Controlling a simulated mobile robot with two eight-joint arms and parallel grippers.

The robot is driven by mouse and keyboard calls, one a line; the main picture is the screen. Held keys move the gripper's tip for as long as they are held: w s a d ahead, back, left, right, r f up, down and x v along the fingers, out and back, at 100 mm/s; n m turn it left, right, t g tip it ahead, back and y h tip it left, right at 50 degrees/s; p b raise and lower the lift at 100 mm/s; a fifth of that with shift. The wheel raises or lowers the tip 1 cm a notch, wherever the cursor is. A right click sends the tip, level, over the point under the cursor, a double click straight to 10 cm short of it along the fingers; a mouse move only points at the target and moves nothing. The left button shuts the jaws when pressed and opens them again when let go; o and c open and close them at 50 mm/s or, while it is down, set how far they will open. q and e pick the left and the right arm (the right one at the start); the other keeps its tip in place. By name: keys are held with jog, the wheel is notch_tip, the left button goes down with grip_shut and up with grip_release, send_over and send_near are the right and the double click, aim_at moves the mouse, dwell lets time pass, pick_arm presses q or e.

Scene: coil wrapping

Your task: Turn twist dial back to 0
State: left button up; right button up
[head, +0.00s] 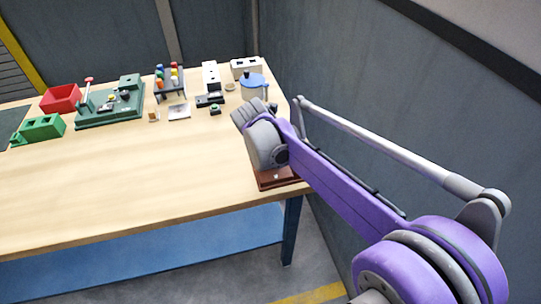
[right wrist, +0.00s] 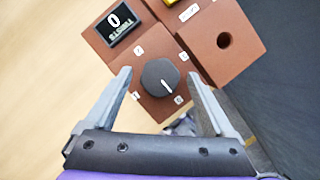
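The twist dial (right wrist: 158,73) is a dark knob with a white pointer line, on a reddish-brown box (right wrist: 150,105). Its pointer aims to the lower right, toward a small pale label (right wrist: 178,100) that looks like 0. A display (right wrist: 115,24) on the box reads 0 above upside-down lettering. My right gripper (right wrist: 159,76) is open, with a finger on each side of the dial and a visible gap at both. In the head view the brown box (head: 277,180) sits at the table's right end, mostly hidden by my right arm. My left gripper is out of view.
The box's raised part has a round hole (right wrist: 224,41) and a yellow piece (right wrist: 171,2). The wooden table (head: 130,190) is clear at front. A red bin (head: 60,99), green fixtures (head: 108,112) and a blue-lidded pot (head: 252,87) stand behind. A grey wall (head: 380,100) is close on the right.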

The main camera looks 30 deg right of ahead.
jog(key=v, duration=1)
jog(key=shift+r+p, duration=0.35)
jog(key=shift+r, duration=0.05)
jog(key=shift+s+a, duration=0.1)
jog(key=shift+a, duration=0.05)
jog(key=s+a+f+m+t+y+p, duration=0.1)
jog(key=s+a+f+m+y, duration=0.1)
jog(key=s+f+m, duration=0.4)
jog(key=s+a+f+m+t+y+p, duration=0.1)
jog(key=s+a+f+m+t, duration=0.1)
jog(key=s+a+f+m, duration=0.2)
jog(key=shift+s+a+f+m+y, duration=0.3)
jog(key=shift+s+f+m, duration=1.3)
jog(key=shift+s+m, duration=4.2)
jog(key=w+m, duration=0.2)
jog(key=w, duration=0.1)
jog(key=shift+d+m, duration=0.1)
jog(key=shift+m, duration=0.3)
